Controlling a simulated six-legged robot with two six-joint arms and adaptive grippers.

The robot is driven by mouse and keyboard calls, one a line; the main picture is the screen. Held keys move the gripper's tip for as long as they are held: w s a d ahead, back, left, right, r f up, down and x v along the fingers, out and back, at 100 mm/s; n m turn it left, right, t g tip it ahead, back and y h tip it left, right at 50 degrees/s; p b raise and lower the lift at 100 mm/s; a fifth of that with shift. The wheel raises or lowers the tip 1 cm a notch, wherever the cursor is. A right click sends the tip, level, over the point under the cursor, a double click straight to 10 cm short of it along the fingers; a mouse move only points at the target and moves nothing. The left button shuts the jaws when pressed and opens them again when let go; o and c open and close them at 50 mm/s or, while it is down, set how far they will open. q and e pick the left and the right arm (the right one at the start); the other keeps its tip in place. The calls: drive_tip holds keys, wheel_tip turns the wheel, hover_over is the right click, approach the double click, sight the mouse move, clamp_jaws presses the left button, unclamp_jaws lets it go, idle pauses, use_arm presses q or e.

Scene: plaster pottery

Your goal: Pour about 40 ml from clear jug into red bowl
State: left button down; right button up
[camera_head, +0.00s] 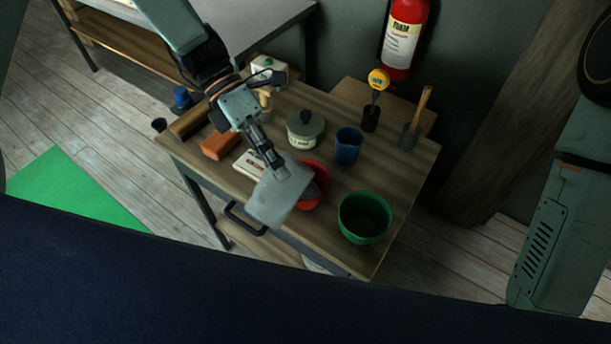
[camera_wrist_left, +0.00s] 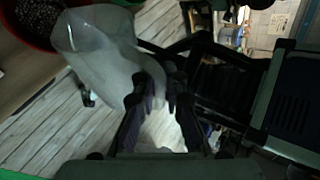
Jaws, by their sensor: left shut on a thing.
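The clear jug (camera_head: 272,200) is a pale, see-through vessel, tilted over the near-left rim of the red bowl (camera_head: 318,178). My left gripper (camera_head: 277,165) is shut on the jug. In the left wrist view the jug (camera_wrist_left: 100,45) sits between the fingers of my left gripper (camera_wrist_left: 155,85), and its far end reaches the red bowl (camera_wrist_left: 35,35). Dark speckled contents show in the bowl. The jug hides part of the bowl in the head view. I cannot tell whether liquid is flowing. My right gripper is not in view.
A green bowl (camera_head: 365,217) stands right of the red bowl. A blue cup (camera_head: 347,147), a lidded pot (camera_head: 305,129), an orange block (camera_head: 220,144) and a labelled white packet (camera_head: 249,164) stand on the wooden table (camera_head: 400,165).

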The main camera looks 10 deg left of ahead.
use_arm(q)
drive_tip(key=shift+s+d, duration=0.1)
idle(0.3)
drive_tip(key=shift+s+a, duration=0.2)
drive_tip(key=shift+a, duration=0.05)
drive_tip(key=shift+s+d, duration=0.1)
idle(0.3)
